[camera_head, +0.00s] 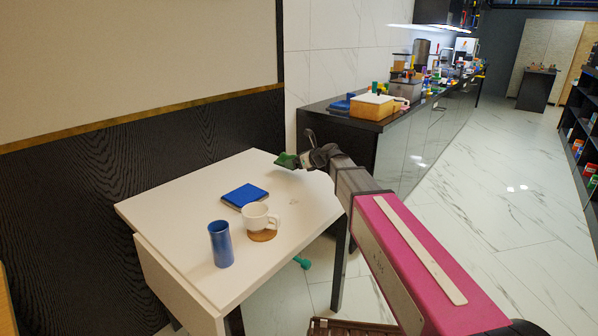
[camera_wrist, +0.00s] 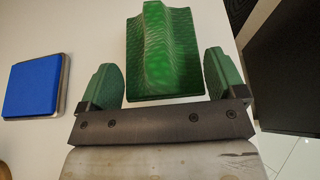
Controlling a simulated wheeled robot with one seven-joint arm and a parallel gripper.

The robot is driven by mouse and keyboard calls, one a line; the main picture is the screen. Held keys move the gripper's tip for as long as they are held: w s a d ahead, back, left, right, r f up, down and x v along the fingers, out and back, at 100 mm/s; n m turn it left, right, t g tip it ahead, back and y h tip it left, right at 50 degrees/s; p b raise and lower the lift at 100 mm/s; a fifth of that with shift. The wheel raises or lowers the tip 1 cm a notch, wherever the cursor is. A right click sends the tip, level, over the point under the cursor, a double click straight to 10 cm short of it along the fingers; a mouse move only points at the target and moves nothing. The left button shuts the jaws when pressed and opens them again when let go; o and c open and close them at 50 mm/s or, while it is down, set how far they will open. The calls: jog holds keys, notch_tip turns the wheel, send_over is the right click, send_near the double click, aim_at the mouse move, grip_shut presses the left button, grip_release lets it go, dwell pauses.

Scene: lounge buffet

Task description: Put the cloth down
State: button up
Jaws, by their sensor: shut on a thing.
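The green cloth (camera_wrist: 165,50) is folded, with a raised ridge along its middle. My gripper (camera_wrist: 164,76) has its two green-padded fingers on either side of the cloth and is shut on it. In the head view, the cloth (camera_head: 287,160) shows as a small green shape at the tip of my gripper (camera_head: 301,161), at the far right corner of the white table (camera_head: 165,215). I cannot tell whether the cloth touches the tabletop.
A blue flat square (camera_head: 245,195) lies left of my gripper; it also shows in the wrist view (camera_wrist: 34,85). A white mug (camera_head: 256,217) on a round coaster (camera_head: 263,236) and a blue tumbler (camera_head: 220,244) stand nearer. A crowded dark counter (camera_head: 345,118) is beyond the table.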

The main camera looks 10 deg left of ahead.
aim_at(300, 177)
jog(key=shift+w+d+f, duration=0.35)
jog(key=shift+w+d, duration=0.05)
jog(key=shift+w, duration=0.05)
jog(key=shift+f, duration=2)
jog(key=shift+f, duration=0.1)
jog(key=o, duration=1.1)
jog(key=shift+c, duration=0.2)
jog(key=shift+s+d+r, duration=0.2)
jog(key=shift+d+r, duration=0.05)
jog(key=v, duration=1.1)
jog(key=shift+s+d+r, duration=0.1)
jog(key=shift+d, duration=0.05)
